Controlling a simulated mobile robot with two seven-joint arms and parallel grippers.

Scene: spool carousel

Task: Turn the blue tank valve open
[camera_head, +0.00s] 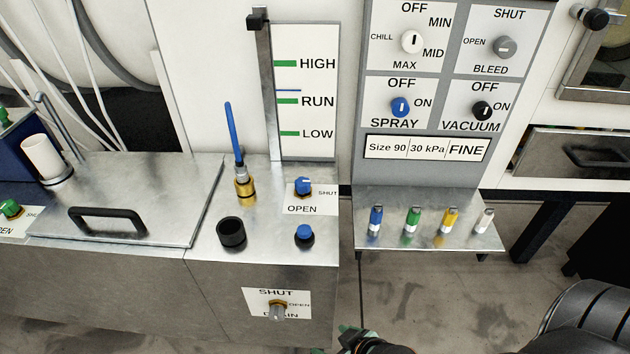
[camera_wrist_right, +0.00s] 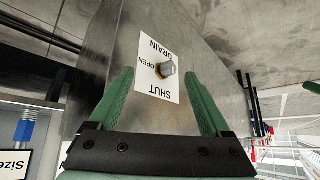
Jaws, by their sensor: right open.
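The blue tank valve (camera_head: 303,186) is a small blue knob with a pale mark on the steel tank top in the head view. Its white label (camera_head: 325,193) reads SHUT to the right and OPEN below. Which word the knob points at is too small to tell. My right gripper (camera_head: 350,339) shows at the bottom edge of the head view, below and right of the valve and apart from it. In the right wrist view my right gripper's green fingers (camera_wrist_right: 158,78) are spread apart and empty, facing the drain valve (camera_wrist_right: 165,69) on the tank front. The blue valve is not in the wrist view.
A blue-topped black knob (camera_head: 304,235), a black cup (camera_head: 231,233) and a brass fitting with a blue tube (camera_head: 243,185) stand near the valve. A small shelf (camera_head: 430,238) with several coloured vials is at the right. Open floor lies below it.

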